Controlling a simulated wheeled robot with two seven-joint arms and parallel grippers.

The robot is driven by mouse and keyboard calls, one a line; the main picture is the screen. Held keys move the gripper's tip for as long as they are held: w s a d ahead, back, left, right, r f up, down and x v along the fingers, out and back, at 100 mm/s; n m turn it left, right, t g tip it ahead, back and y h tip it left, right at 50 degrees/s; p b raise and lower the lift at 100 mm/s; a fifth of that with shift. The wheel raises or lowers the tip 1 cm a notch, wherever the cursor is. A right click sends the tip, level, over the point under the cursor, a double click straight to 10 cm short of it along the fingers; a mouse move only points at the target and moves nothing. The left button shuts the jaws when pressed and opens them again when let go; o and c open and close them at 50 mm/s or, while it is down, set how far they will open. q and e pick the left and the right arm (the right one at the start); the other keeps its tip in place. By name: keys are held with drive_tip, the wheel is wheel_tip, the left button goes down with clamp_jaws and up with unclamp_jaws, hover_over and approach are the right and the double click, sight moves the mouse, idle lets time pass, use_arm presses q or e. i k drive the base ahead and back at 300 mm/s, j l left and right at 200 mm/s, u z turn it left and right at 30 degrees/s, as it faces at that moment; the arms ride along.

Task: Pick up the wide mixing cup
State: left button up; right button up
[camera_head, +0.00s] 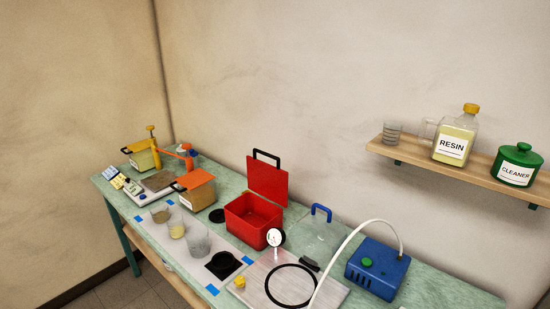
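Three clear cups stand in a row near the front edge of the bench. The largest and widest-looking is the right-hand cup (198,243), greyish and upright. A middle cup (177,229) holds something yellowish, and a smaller cup (159,213) stands to its left. The picture does not label which one is the wide mixing cup. Neither of my grippers is in view.
The green bench (430,288) also bears an open red box (250,217), an orange-lidded container (197,192), a black square (222,265), a metal plate (256,277) with a gauge (275,238), and a blue pump (374,270). A wall shelf (408,152) holds resin and cleaner bottles.

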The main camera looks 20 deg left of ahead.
sight(158, 211)
drive_tip(key=u, duration=1.05)
drive_tip(key=i+j+z, duration=0.15)
